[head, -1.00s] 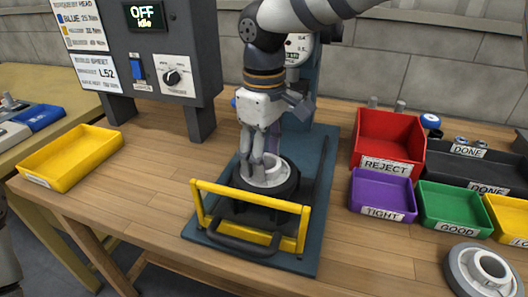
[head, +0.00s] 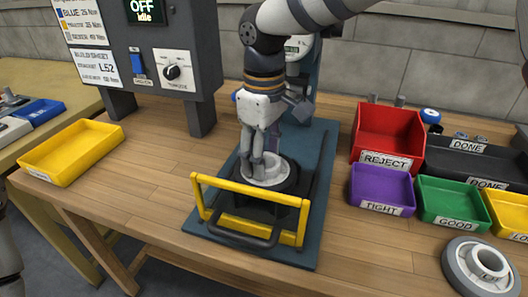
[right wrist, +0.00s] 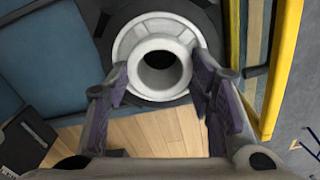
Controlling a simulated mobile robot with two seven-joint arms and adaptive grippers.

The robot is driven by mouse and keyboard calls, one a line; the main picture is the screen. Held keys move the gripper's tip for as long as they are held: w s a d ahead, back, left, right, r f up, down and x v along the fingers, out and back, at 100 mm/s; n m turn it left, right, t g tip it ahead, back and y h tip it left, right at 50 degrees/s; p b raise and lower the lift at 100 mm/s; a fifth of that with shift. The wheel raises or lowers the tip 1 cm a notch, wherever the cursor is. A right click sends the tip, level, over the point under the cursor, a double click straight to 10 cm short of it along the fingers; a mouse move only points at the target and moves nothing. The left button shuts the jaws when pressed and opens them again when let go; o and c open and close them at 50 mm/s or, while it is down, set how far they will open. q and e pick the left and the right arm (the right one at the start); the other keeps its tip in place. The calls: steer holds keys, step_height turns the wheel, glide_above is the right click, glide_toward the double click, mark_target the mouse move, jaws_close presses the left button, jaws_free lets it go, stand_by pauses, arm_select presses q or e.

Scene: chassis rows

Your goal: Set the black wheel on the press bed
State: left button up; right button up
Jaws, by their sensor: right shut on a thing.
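The black wheel (head: 291,184) has a dark tyre and a pale grey hub with a round central hole. In the head view it is low over the blue press bed (head: 318,185), behind the yellow guard frame. Whether its underside touches the bed is hidden. My right gripper (head: 263,168) points down, shut on the wheel's hub. In the right wrist view the fingers (right wrist: 165,92) flank the hub (right wrist: 129,38), and the dark tyre (right wrist: 110,15) shows beyond it. My left gripper is not in view.
The yellow guard frame (head: 250,193) stands at the bed's front. Red (head: 388,132), purple (head: 382,184) and green bins (head: 450,200) stand right, with a grey wheel (head: 458,268) in front. A yellow tray (head: 72,152) lies left. Bare wood lies between tray and bed.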

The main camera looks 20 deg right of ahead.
steer(key=o, duration=1.6)
steer(key=shift+c, duration=0.2)
step_height(320, 180, up, 12)
